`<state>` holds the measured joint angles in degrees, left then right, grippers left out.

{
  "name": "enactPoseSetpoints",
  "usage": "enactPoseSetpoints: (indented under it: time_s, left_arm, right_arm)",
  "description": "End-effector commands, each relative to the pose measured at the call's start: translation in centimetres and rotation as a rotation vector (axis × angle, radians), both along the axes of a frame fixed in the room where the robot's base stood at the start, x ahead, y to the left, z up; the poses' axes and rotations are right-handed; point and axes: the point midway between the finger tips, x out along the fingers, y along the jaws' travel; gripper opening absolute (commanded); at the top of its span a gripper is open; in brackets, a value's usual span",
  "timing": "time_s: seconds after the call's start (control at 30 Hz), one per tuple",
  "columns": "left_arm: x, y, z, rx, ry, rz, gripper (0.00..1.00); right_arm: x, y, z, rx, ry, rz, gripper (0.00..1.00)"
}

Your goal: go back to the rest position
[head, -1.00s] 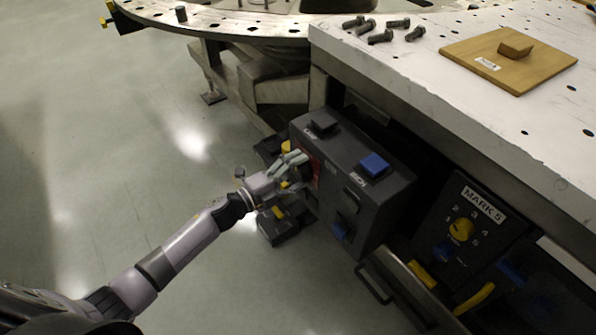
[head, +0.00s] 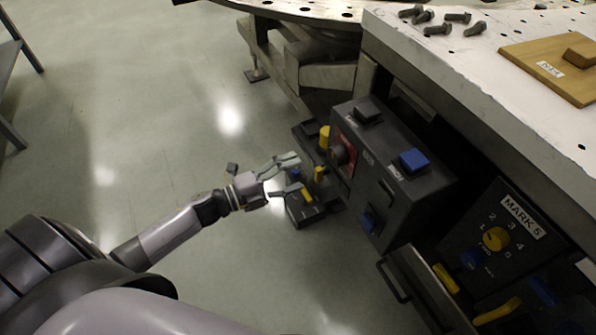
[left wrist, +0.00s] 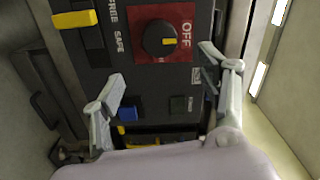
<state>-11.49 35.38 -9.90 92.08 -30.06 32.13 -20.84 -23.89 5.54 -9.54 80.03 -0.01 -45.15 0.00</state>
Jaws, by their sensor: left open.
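My left gripper (head: 287,176) is open and empty in the head view. It hangs to the left of the dark control box (head: 418,207), apart from it. In the left wrist view the two fingers of my left gripper (left wrist: 165,90) stand spread apart. Between and beyond them is a black rotary knob (left wrist: 160,39) with a yellow mark on a red panel lettered OFF. The knob also shows on the side of the box in the head view (head: 341,154). My right gripper is not in view.
A white table (head: 480,75) with several dark bolts (head: 438,29) and a wooden plate (head: 530,56) stands at the right. A low pedal unit (head: 304,212) lies below the gripper. A MARK 5 panel (head: 505,240) is at lower right. Open floor (head: 140,110) fills the left.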

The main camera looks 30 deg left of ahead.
Motion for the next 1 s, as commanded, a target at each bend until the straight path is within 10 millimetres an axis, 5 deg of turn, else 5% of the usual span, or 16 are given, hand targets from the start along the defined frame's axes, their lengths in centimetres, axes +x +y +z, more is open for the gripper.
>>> enactPoseSetpoints:
  time_s: [0.43,0.57,0.77,0.9,1.0]
  left_arm:
    - [0.1,0.1,-0.2,-0.006,0.008,0.01,0.68]
    - [0.5,1.0,-2.6,-0.068,0.103,0.119,0.68]
    - [-1.4,4.0,-13.4,-0.288,0.496,0.515,0.68]
    - [-7.0,4.3,-22.5,-0.433,0.833,0.802,0.68]
    - [-11.8,3.2,-27.3,-0.503,1.044,0.965,0.68]
  right_arm:
    - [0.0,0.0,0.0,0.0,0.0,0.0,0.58]
    - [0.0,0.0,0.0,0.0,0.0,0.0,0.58]
    - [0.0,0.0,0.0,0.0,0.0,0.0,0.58]
    - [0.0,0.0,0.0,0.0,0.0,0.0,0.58]
    - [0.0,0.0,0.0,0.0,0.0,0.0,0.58]
